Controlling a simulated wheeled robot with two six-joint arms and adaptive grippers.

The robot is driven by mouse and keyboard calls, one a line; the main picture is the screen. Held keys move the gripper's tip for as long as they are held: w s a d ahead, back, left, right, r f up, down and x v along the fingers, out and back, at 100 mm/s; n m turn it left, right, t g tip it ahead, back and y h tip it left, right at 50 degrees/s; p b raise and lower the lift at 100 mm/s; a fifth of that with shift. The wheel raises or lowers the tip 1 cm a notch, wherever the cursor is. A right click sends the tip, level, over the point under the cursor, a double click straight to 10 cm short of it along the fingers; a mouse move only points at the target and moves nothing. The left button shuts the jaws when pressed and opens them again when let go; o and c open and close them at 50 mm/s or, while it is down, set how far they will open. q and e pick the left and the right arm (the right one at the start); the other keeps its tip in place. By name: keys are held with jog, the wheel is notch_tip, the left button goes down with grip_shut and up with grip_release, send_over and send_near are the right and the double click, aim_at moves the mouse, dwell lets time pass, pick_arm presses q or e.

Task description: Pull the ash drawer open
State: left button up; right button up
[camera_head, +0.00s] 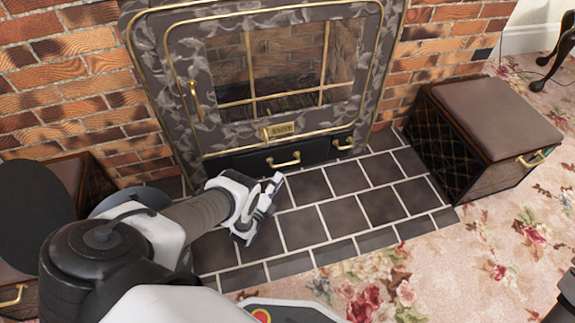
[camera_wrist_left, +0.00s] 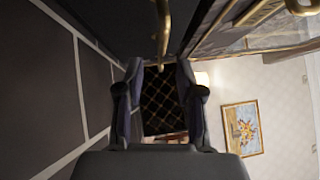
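The ash drawer (camera_head: 256,161) is the black panel low on the front of the stove, and it looks closed. Its brass handle (camera_head: 284,161) is a horizontal bar at its middle. My left gripper (camera_head: 268,197) is low over the tiled hearth, in front of the drawer and a little below and left of the handle. In the left wrist view, the fingers (camera_wrist_left: 160,72) are apart with nothing between them. A brass bar, which looks like the drawer handle (camera_wrist_left: 163,35), shows ahead of the gap, apart from the fingers. My right gripper is out of view.
The patterned stove (camera_head: 184,60) has a glass door with a brass side handle (camera_head: 194,101). A smaller brass handle (camera_head: 343,144) is right of the drawer handle. A cushioned box (camera_head: 490,130) stands at right. Dark hearth tiles (camera_head: 345,214) are clear before the stove.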

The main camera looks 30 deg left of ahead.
aim_at(287, 164)
pick_arm(q)
jog(key=w+b, duration=0.1)
jog(key=w, duration=0.1)
jog(key=w+b, duration=0.1)
jog(key=w, duration=0.2)
jog(key=w+r, duration=0.1)
jog(key=w, duration=0.1)
jog(key=shift+w+a+r+b, duration=0.1)
jog(key=shift+w+a+b, duration=0.2)
jog(key=shift+w+b, duration=0.1)
grip_shut()
